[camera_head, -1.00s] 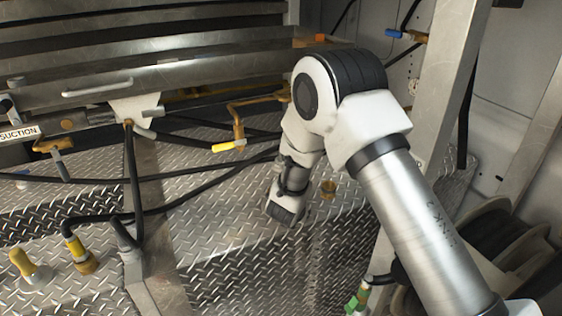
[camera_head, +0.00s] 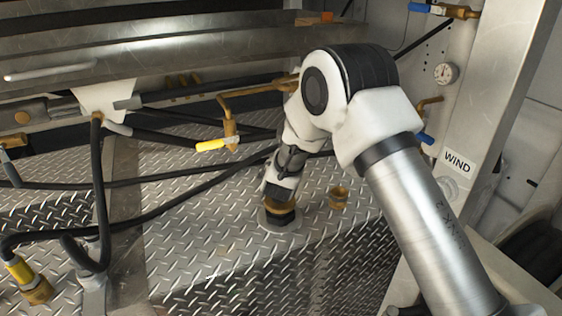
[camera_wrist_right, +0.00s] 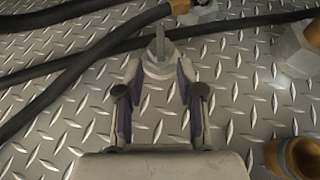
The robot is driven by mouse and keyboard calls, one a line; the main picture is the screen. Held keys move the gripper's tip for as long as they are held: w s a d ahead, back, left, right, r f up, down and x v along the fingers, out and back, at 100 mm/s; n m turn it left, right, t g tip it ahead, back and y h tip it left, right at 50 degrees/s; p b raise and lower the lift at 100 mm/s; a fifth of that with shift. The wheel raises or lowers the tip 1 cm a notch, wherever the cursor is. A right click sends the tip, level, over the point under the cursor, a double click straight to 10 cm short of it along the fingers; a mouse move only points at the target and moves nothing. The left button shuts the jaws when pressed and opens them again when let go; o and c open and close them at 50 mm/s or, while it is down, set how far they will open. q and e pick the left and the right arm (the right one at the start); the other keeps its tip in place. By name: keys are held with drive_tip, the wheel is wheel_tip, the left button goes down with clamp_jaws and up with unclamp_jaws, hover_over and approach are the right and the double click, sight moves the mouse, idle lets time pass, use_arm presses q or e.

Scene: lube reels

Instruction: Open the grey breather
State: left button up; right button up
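My left gripper is not in view.
A second brass fitting (camera_head: 338,197) stands just right of the gripper. A yellow-handled valve (camera_head: 215,144) and black hoses (camera_head: 150,178) lie to the left. Treaded plate (camera_head: 215,240) in front is clear.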

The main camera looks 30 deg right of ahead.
drive_tip(key=p+x, duration=0.1)
drive_tip(key=x, duration=0.4)
drive_tip(key=shift+w+d, duration=0.25)
drive_tip(key=shift+w+d+f, duration=0.1)
drive_tip(key=shift+w, duration=0.1)
drive_tip(key=shift+s, duration=0.15)
clamp_jaws()
drive_tip(key=shift+b, duration=0.3)
drive_tip(key=n+y+b, duration=0.1)
drive_tip(key=b, duration=0.8)
drive_tip(key=n+t+y+b, duration=0.1)
drive_tip(key=n+y+b, duration=0.1)
drive_tip(key=b, duration=0.7)
drive_tip(key=d+n+y+b, duration=0.1)
drive_tip(key=y+b, duration=0.1)
drive_tip(key=b, duration=0.7)
drive_tip(key=shift+f+n+t+b, duration=0.35)
drive_tip(key=shift+n+t, duration=0.05)
drive_tip(key=shift+r+b, duration=0.15)
drive_tip(key=shift+b, duration=0.2)
drive_tip(key=shift+s+r+y, duration=0.1)
drive_tip(key=shift+r+y, duration=0.1)
drive_tip(key=shift+y, duration=0.2)
unclamp_jaws()
drive_tip(key=shift+d, duration=0.1)
